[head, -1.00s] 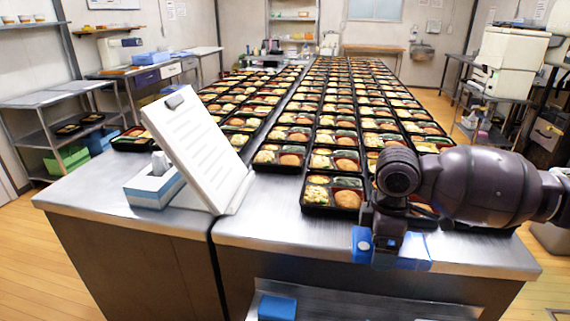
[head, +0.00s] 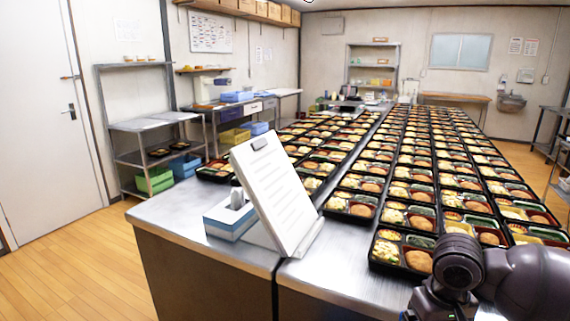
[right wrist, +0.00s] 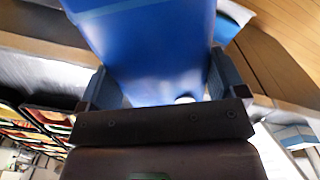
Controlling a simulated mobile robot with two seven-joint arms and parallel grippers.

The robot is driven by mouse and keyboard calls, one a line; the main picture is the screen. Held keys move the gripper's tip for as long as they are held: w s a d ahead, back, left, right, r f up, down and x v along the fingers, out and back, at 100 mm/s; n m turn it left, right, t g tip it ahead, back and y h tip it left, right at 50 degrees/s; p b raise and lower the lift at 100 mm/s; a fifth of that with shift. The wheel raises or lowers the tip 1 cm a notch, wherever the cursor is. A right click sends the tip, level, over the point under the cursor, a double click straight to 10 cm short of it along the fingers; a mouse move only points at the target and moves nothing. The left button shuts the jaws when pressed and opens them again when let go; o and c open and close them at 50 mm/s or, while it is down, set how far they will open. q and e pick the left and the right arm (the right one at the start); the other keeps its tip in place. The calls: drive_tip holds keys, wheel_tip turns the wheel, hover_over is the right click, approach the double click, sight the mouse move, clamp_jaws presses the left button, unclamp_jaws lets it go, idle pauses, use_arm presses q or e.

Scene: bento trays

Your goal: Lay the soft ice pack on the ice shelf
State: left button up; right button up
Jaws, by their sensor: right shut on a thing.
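The soft ice pack (right wrist: 145,45) is a smooth blue slab that fills the upper middle of the right wrist view. My right gripper (right wrist: 165,88) has one dark finger on each side of it and is shut on it. In the head view my right arm is at the lower right, and the held pack is below the picture. My left gripper is in neither current view. I cannot tell which shelf is the ice shelf; a metal rack (head: 158,124) stands at the left wall.
The steel counter (head: 180,212) carries rows of bento trays (head: 385,248), a tilted white board (head: 275,190) and a tissue box (head: 232,218). The rack holds black trays, with green (head: 155,181) and blue (head: 186,166) bins low down. The wooden floor at left is clear.

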drive_tip(key=s+a+r+p, duration=0.1)
drive_tip(key=a+r+p, duration=0.1)
drive_tip(key=a, duration=0.7)
drive_tip(key=shift+a+r, duration=0.2)
drive_tip(key=shift+r, duration=0.05)
idle(0.9)
drive_tip(key=shift+s+d, duration=0.1)
drive_tip(key=shift+d, duration=0.05)
